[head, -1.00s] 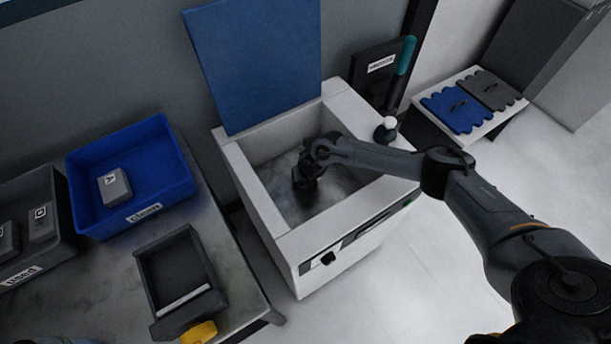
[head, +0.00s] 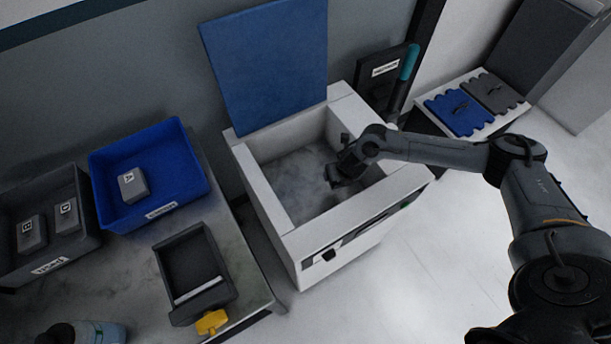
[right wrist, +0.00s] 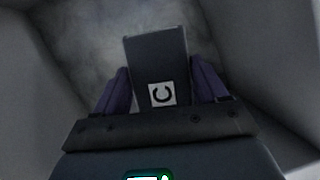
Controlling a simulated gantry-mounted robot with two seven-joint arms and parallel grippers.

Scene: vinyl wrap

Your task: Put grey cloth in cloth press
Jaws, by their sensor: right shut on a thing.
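A grey cloth (head: 493,92) with wavy edges lies flat on a white stand at the right, beside a blue cloth (head: 460,112). My right gripper (head: 342,168) is inside the open white box (head: 262,195) with the raised blue lid (head: 268,70), away from the cloths. The right wrist view shows its two fingers shut on a dark grey block (right wrist: 158,60) with a C-like mark on a white label. I cannot tell which thing is the cloth press; a dark open box with a yellow part (head: 190,265) stands on the left table. My left gripper is not in view.
A blue bin (head: 185,180) holds a grey block marked A (head: 133,185). A dark bin (head: 85,240) holds blocks marked B and D. A teal-handled tool (head: 408,65) stands behind the white box. The floor at right is clear.

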